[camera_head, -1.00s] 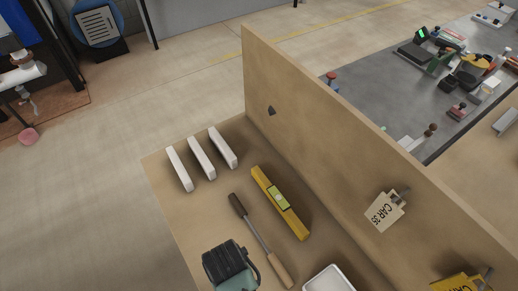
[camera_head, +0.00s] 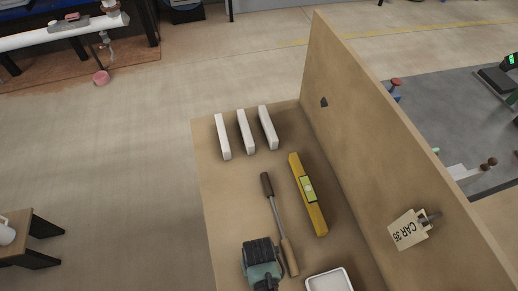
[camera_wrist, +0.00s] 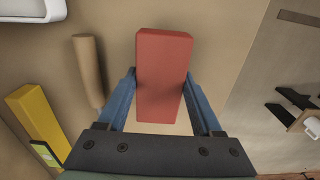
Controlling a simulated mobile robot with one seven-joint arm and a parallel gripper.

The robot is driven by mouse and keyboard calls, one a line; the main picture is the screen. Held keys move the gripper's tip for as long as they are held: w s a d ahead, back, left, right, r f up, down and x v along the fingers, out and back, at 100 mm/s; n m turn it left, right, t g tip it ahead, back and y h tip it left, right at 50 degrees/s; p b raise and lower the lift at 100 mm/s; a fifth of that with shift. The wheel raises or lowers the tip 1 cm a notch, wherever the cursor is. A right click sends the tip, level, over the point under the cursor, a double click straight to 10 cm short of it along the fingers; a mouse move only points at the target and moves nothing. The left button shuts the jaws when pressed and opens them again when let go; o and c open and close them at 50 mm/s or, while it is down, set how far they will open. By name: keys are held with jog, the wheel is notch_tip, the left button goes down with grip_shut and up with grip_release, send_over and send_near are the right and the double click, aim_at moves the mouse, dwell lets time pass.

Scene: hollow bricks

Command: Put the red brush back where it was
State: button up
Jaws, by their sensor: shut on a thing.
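The red brush shows in the wrist view as a plain red block (camera_wrist: 163,75). My gripper (camera_wrist: 160,82) has its two blue fingers on either side of the block, shut on it. Brown board surface lies below; I cannot tell whether the block touches it. In the head view my gripper's dark and teal body (camera_head: 262,265) is at the bottom edge, left of a long tool's wooden handle. The brush is hidden there.
On the board (camera_head: 222,195) lie three white blocks (camera_head: 245,132), a yellow level (camera_head: 308,195), a long tool (camera_head: 277,215) and a white tray (camera_head: 330,281).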

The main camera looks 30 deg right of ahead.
jog(key=shift+f, duration=0.15)
jog(key=shift+f, duration=0.15)
jog(key=o, duration=1.2)
jog(key=shift+s, duration=0.1)
notch_tip(320, 180, up, 12)
jog(key=shift+r, duration=0.2)
